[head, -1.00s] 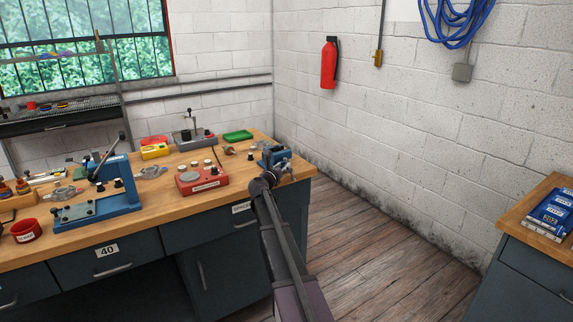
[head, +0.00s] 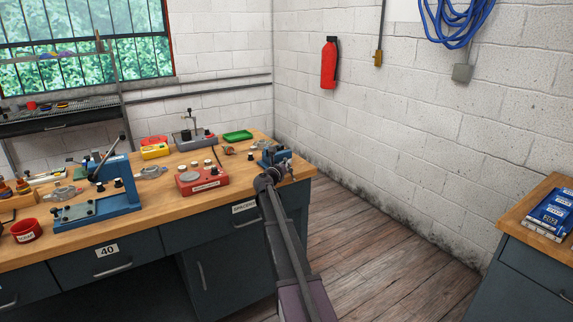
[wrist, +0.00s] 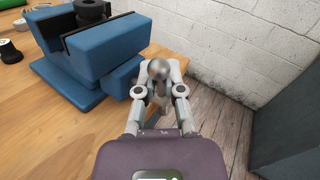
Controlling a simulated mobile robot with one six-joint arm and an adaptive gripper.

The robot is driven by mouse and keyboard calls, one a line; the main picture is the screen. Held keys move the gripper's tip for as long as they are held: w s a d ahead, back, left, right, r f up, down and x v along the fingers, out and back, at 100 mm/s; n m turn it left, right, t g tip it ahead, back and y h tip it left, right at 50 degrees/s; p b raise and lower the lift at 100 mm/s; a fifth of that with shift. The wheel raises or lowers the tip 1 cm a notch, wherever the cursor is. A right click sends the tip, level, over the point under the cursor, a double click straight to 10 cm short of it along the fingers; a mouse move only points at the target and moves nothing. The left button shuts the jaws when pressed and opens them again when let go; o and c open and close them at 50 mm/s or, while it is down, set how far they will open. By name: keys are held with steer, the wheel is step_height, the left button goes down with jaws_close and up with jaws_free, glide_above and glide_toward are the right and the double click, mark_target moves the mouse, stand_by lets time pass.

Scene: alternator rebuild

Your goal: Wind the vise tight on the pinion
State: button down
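The blue vise (head: 271,157) stands at the right end of the workbench. In the wrist view the vise (wrist: 88,58) fills the upper left, with a dark round part (wrist: 90,10), seemingly the pinion, between its jaws and cut off by the top edge. The vise handle (wrist: 160,73) shows a rounded metal end at the vise's right side. My gripper (wrist: 162,76) has its two fingers on either side of this handle, closed in on it. In the head view my gripper (head: 286,168) is small and partly hidden against the vise.
A white block wall lies behind the vise. Bare floor (head: 370,245) is free right of the bench.

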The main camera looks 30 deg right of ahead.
steer(key=shift+d+r+y+p, duration=0.1)
steer(key=shift+r+y+p, duration=0.15)
steer(key=shift+p, duration=0.45)
